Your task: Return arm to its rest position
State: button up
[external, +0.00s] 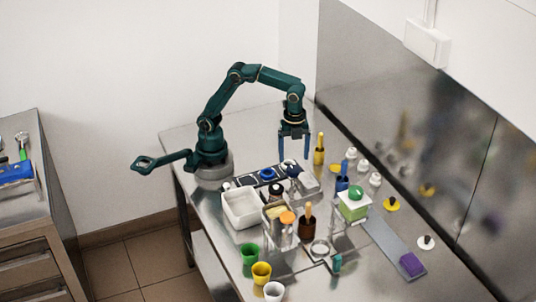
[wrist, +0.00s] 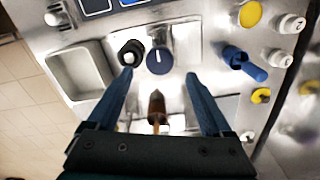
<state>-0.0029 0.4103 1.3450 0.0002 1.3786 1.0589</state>
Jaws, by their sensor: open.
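My dark green arm stands on a grey round base at the back left of the steel table and arches to the right. My gripper (external: 293,150) points straight down over the back of the table, with its two blue fingers apart and nothing between them. In the wrist view my gripper (wrist: 160,80) shows the same wide gap, with only table items visible below and beyond the fingers. I cannot tell the exact height above the items.
A white tray (external: 241,208), a brown bottle (external: 307,225), a yellow bottle (external: 319,152), a green-topped container (external: 354,205) and several small white bottles crowd the table. Green (external: 250,254), yellow (external: 261,273) and white (external: 274,291) cups stand in front. A steel wall borders the right.

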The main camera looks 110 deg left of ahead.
jog(key=s+r+n+t, duration=0.3)
jog(key=s+r, duration=0.4)
jog(key=s, duration=0.1)
jog(key=s+f+n+t, duration=0.2)
jog(key=s+f+n, duration=0.4)
jog(key=n, duration=0.3)
jog(key=shift+s+t, duration=0.3)
jog(key=shift+s, duration=0.2)
